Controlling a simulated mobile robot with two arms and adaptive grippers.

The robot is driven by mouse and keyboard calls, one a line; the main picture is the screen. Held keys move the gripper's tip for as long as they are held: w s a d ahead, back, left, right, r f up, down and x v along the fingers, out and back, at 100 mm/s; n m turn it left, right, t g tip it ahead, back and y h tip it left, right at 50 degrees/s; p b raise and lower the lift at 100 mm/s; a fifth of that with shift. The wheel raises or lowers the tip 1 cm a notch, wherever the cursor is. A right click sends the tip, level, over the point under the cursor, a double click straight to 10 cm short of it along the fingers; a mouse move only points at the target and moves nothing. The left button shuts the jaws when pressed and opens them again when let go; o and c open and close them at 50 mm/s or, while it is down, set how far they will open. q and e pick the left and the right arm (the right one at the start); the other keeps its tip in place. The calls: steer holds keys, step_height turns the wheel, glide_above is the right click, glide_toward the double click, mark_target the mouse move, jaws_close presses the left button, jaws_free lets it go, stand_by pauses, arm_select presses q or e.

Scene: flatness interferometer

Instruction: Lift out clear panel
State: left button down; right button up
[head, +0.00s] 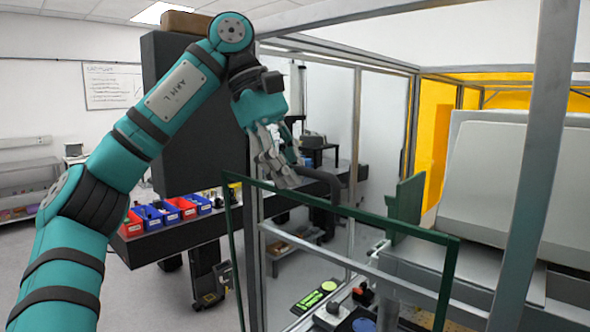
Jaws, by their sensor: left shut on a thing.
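The clear panel (370,214) is a see-through sheet with a dark green frame. It stands upright in the middle of the head view, its top edge sloping down to the right, and its lower part runs out of the picture. My left gripper (286,181) reaches down from my teal left arm and is shut on the panel's top edge, left of its middle. The fingers hide a short stretch of that edge. I cannot tell whether the panel's lower edge is still seated. My right gripper is not in view.
A metal frame with posts (530,170) surrounds the machine, close to the panel. A grey sloped housing (485,185) and a green plate (405,205) stand at right. Red bins (132,224) and blue bins (197,203) sit on a dark bench at left. Open floor lies at lower left.

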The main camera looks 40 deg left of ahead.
arm_select(q)
steer(key=shift+s+a+r, duration=0.1)
steer(key=shift+s+r, duration=0.05)
steer(key=shift+s, duration=0.65)
steer(key=shift+s+a+r, duration=0.1)
steer(key=shift+s+r, duration=0.1)
steer(key=shift+s, duration=0.6)
steer(key=shift+s+r, duration=0.15)
steer(key=shift+s, duration=0.65)
steer(key=shift+d, duration=0.15)
